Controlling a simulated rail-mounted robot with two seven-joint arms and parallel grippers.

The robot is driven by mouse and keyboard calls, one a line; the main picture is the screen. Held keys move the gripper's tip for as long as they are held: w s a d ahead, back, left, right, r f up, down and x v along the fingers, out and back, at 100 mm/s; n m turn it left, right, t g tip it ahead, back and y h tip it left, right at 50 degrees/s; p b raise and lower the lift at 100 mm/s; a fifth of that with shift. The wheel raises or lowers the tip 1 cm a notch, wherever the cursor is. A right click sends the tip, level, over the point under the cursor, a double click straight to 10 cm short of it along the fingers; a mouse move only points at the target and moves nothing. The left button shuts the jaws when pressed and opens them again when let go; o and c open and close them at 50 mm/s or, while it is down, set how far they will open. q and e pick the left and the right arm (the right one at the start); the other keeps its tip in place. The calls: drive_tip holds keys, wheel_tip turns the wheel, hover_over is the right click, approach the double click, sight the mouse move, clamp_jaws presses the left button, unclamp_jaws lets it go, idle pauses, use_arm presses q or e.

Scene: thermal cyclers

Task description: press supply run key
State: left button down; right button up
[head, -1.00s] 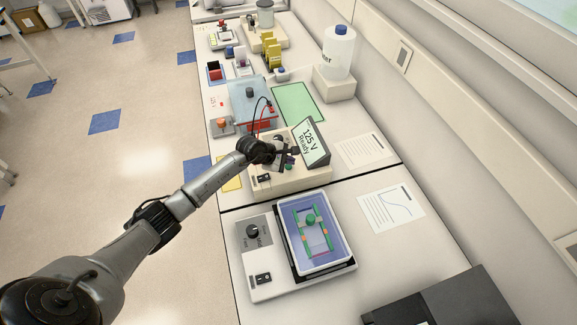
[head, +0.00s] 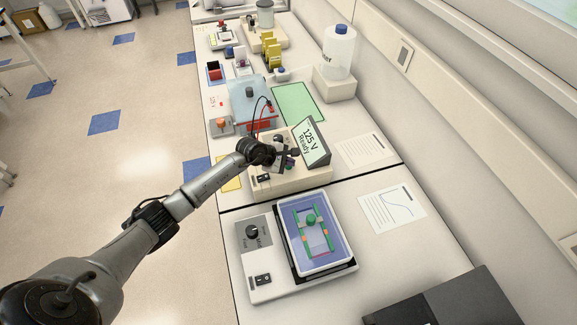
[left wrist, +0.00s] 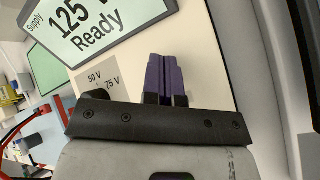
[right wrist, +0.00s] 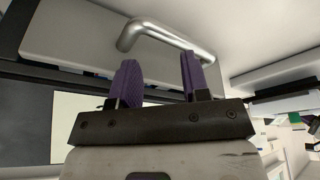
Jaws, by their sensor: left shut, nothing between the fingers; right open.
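The cream power supply (head: 300,184) stands on the bench, with its tilted screen (head: 313,143) reading "125 V Ready". The screen also shows in the left wrist view (left wrist: 95,25). My left gripper (head: 289,162) is over the supply's control panel, just left of the screen. Its purple fingers (left wrist: 166,78) are shut with nothing between them. The run key cannot be made out; the gripper covers that part of the panel. Whether the fingertips touch the panel cannot be told. My right gripper (right wrist: 158,80) is open and empty, seen only in the right wrist view.
A rocker with a blue tray (head: 318,238) stands nearer on the bench. Behind the supply are a blue-lidded tank (head: 250,97) with red and black leads and a green mat (head: 298,104). A metal bar handle (right wrist: 165,35) is close beyond my right gripper.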

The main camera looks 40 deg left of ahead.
sight(288, 167)
use_arm(q)
drive_tip(key=shift+f, duration=0.25)
use_arm(e)
drive_tip(key=shift+a+f, duration=0.15)
drive_tip(key=shift+f, duration=0.1)
use_arm(q)
drive_tip(key=shift+r, duration=0.1)
drive_tip(key=shift+r+p, duration=0.3)
drive_tip(key=shift+r, duration=0.4)
use_arm(e)
drive_tip(key=shift+r, duration=0.45)
use_arm(q)
drive_tip(key=shift+r+p, duration=1.65)
drive_tip(key=shift+r, duration=0.9)
use_arm(e)
drive_tip(key=shift+r, duration=1.7)
